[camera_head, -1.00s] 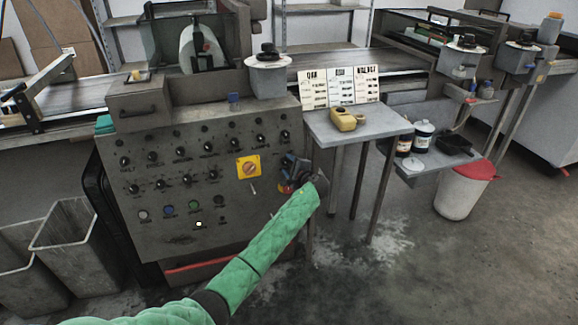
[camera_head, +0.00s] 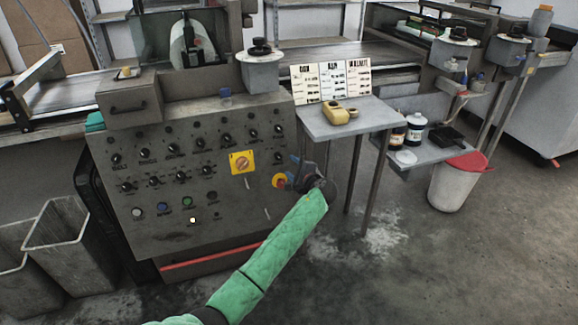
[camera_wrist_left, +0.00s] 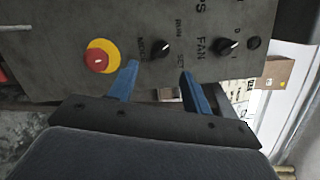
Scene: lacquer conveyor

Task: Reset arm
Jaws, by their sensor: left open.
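My left gripper (camera_head: 300,168) is at the right edge of the grey control panel (camera_head: 150,232) in the head view, on my green-sleeved arm. Its two blue fingers (camera_wrist_left: 160,72) are apart in the left wrist view, with nothing between them. They point at the panel face. A red stop button on a yellow ring (camera_head: 279,181) sits just left of the gripper; it also shows in the left wrist view (camera_wrist_left: 97,60), left of the fingers. Black knobs (camera_wrist_left: 159,47) show beyond the fingers. Whether the fingers touch the panel cannot be told. My right gripper is not in view.
A small side table (camera_head: 345,118) with a yellow object (camera_head: 336,113) stands right of the panel. A lower shelf (camera_head: 430,153) holds bottles. A red-lidded white bin (camera_head: 450,190) stands farther right. Grey bins (camera_head: 68,240) stand at left. The floor at front right is free.

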